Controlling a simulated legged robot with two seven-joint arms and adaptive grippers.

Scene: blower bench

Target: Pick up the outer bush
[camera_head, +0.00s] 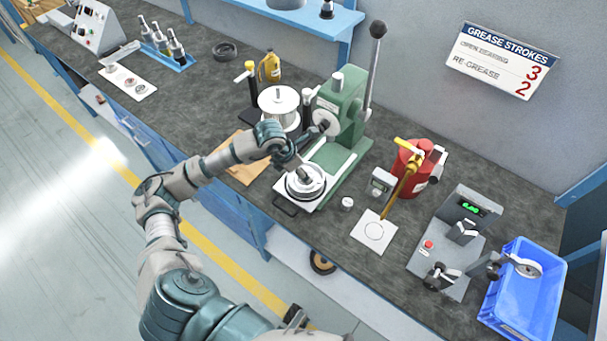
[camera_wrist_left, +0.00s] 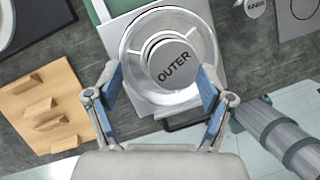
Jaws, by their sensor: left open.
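The outer bush (camera_wrist_left: 172,62) is a grey round piece with OUTER printed on its flat top. It sits in the middle of a wide, shiny metal ring (camera_wrist_left: 140,95) on the press base. In the head view the outer bush (camera_head: 310,171) shows partly behind my left gripper (camera_head: 297,160). In the left wrist view my left gripper (camera_wrist_left: 160,76) is open, with one blue-padded finger on each side and slightly short of the bush. I cannot tell the height gap or any contact.
The green press (camera_head: 340,118) with its long lever stands just behind. A red grease can (camera_head: 408,168) and white pad (camera_head: 374,231) are to the right, with a blue crate (camera_head: 522,300) beyond. A wooden block holder (camera_wrist_left: 45,110) lies left of the gripper.

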